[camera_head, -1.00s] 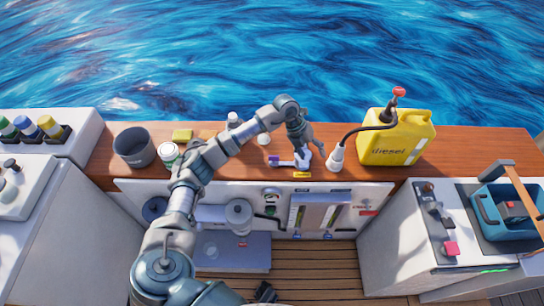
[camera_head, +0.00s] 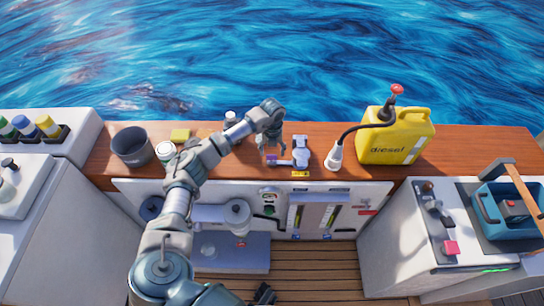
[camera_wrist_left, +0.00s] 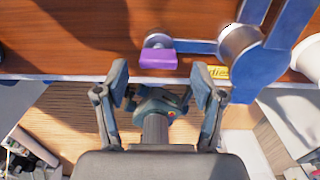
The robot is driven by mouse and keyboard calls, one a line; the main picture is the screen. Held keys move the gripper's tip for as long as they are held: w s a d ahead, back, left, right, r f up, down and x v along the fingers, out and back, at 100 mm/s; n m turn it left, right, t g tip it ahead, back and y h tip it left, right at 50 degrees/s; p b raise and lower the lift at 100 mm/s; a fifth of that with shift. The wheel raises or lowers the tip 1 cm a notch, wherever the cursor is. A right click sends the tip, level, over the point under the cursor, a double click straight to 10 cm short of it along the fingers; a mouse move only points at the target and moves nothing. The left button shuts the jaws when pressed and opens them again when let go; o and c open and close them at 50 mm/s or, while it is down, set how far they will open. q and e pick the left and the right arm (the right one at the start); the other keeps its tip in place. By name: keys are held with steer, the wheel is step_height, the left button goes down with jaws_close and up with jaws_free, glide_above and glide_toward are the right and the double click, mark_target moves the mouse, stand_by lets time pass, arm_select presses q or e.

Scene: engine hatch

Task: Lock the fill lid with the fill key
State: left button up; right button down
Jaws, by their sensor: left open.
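A pale blue fitting (camera_head: 301,152) with a silver round part lies on the wooden counter; I cannot tell lid from key in it. It also shows in the left wrist view (camera_wrist_left: 238,43). A flat bar runs from it to a small purple block (camera_head: 271,161), which shows large in the left wrist view (camera_wrist_left: 158,59). My left gripper (camera_head: 271,148) is above the counter by the purple block. In the left wrist view my left gripper (camera_wrist_left: 161,82) is open and empty, its fingers spread on the near side of the purple block, not around it.
A yellow diesel can (camera_head: 395,140) stands right of the fitting, its black hose ending in a white nozzle (camera_head: 334,157). A grey pot (camera_head: 131,146) and a can (camera_head: 166,152) stand at left. A yellow label (camera_head: 300,174) is at the counter's front edge.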

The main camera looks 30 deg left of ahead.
mark_target(272, 155)
arm_select(q)
steer(key=f, duration=0.2)
steer(key=shift+d+f, duration=0.2)
steer(key=shift+f, duration=0.45)
steer(key=shift+a+f, duration=0.35)
steer(key=shift+a, duration=0.2)
steer(key=shift+d+r, duration=0.1)
steer(key=shift+d, duration=0.15)
steer(key=c, duration=1.1)
steer(key=shift+d, duration=0.1)
steer(key=shift+c, duration=0.2)
arm_select(e)
steer(key=shift+w+r, duration=0.3)
steer(key=shift+r, duration=0.2)
